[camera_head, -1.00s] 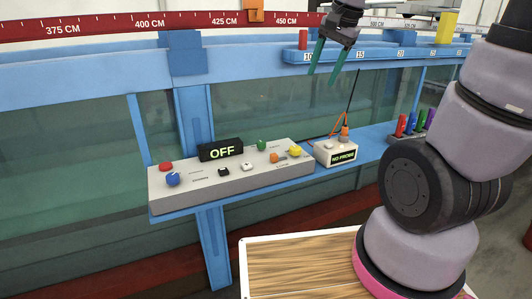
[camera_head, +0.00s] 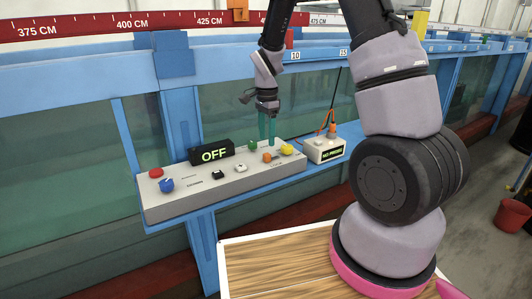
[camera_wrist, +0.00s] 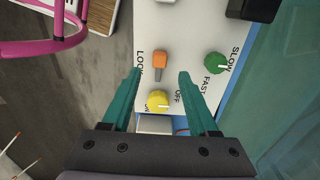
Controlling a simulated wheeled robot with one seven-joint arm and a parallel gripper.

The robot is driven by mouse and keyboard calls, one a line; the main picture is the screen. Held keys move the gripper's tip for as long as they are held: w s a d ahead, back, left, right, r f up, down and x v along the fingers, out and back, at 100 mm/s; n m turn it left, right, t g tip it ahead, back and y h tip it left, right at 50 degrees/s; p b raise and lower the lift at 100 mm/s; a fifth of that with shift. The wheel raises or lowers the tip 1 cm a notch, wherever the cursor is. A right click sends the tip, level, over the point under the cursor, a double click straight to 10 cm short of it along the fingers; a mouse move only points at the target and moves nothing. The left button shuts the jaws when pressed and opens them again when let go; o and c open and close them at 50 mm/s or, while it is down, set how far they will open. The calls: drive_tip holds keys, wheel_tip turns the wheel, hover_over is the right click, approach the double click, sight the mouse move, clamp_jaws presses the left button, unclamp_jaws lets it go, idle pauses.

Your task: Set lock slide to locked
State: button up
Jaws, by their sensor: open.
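The lock slide looks to be the small orange knob (camera_head: 267,157) near the right end of the grey control panel (camera_head: 225,186). In the wrist view the orange slide (camera_wrist: 160,61) sits in a slot beside a partly readable "LOCK" label. My gripper (camera_head: 266,140) is just above and behind the slide, pointing down. In the wrist view my gripper's green fingers (camera_wrist: 160,74) are apart, with tips on either side of the slide's line and nothing between them. Whether they touch the panel I cannot tell.
A yellow knob (camera_wrist: 158,100) and a green knob (camera_wrist: 215,62) flank the slide closely. The black display (camera_head: 212,153) reads OFF. A white probe box (camera_head: 324,150) stands to the right. A wooden-topped table (camera_head: 275,265) lies in front.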

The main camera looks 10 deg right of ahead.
sight(267, 154)
wheel_tip(267, 154, down, 7)
drive_tip(key=shift+r, duration=0.2)
clamp_jaws()
idle(1.5)
